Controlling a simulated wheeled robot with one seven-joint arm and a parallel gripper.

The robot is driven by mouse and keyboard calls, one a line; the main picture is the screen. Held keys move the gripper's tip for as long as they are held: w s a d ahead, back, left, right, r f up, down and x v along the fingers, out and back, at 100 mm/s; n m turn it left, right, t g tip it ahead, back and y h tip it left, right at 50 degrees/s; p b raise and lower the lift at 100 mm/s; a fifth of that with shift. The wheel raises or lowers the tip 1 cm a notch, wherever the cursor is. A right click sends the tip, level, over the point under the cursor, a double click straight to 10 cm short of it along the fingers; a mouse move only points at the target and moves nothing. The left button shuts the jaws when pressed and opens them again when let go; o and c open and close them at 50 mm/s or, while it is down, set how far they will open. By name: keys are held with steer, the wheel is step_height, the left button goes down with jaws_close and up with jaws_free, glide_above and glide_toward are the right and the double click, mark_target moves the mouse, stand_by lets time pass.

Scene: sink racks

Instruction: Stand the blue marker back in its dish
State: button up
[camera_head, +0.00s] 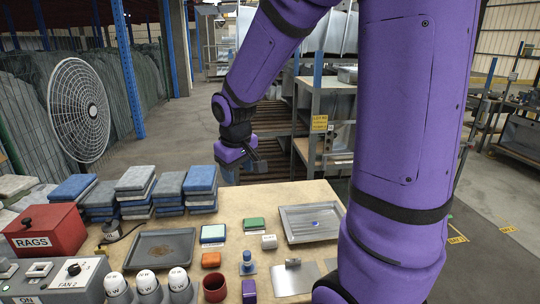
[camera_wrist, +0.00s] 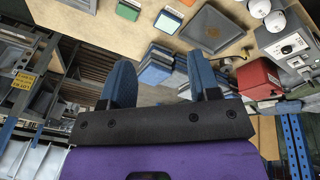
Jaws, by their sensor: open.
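A small blue upright piece (camera_head: 247,263) with a knobbed top and wider base stands at the table's front middle; I cannot tell surely whether it is the marker or its dish. A small blue spot (camera_head: 315,223) shows inside the metal tray (camera_head: 290,238) at right; its shape is too small to tell. My gripper (camera_head: 243,172) is open and empty, beyond the table's far edge. In the wrist view its blue fingers (camera_wrist: 158,82) are apart with nothing between them.
A dark tray (camera_head: 160,250) and red RAGS box (camera_head: 45,232) lie left, with stacked pads (camera_head: 200,181) behind. White-topped cups (camera_head: 147,282) and a control box (camera_head: 75,275) line the front. The far-middle tabletop is clear.

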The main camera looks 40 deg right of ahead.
steer(key=s+a+r+t, duration=0.1)
steer(key=s+a+r, duration=0.2)
steer(key=s+r, duration=0.3)
steer(key=s+a+r+t+y, duration=0.1)
steer(key=s+a+r, duration=0.3)
steer(key=s, duration=0.9)
step_height(320, 180, up, 3)
steer(key=shift+s+f+m+t+y, duration=0.2)
steer(key=shift+s+m+t+y, duration=0.1)
steer(key=shift+s+m+t, duration=0.1)
steer(key=shift+w, duration=0.1)
